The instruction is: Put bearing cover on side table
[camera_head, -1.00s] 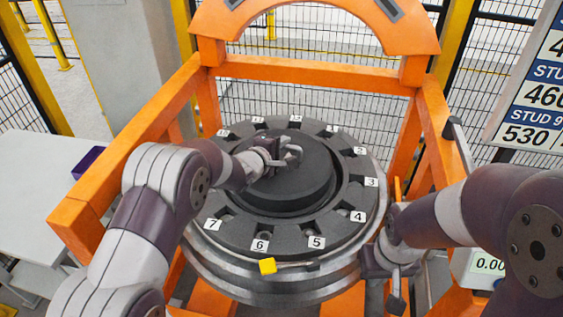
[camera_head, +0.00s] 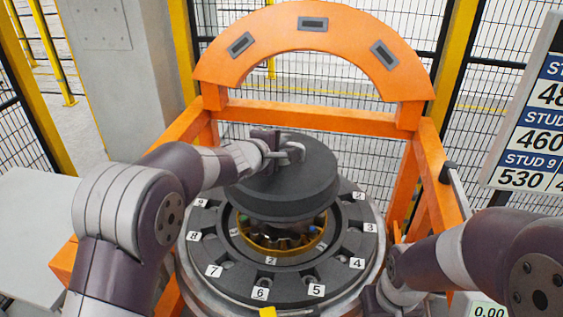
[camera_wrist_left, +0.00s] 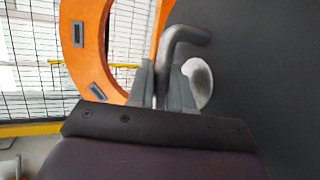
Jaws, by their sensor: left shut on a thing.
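The bearing cover (camera_head: 285,195) is a dark grey round disc. It hangs above the numbered ring (camera_head: 212,255), with a gap that shows a brass-coloured bearing (camera_head: 285,245) underneath. My left gripper (camera_head: 285,153) is shut on the cover's handle; in the left wrist view the bent metal handle (camera_wrist_left: 185,38) sits between the fingers, with the dark cover face (camera_wrist_left: 275,70) beside it. The pale side table (camera_head: 32,225) is at the far left, partly cut off. My right gripper (camera_head: 380,300) is low at the right edge of the ring, partly cut off.
An orange gantry frame (camera_head: 310,118) with an arch stands behind and around the ring. A stud value board (camera_head: 535,130) is at the right. Black mesh fencing (camera_head: 500,80) and a grey pillar (camera_head: 120,80) stand behind. A yellow block (camera_head: 267,312) is at the front.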

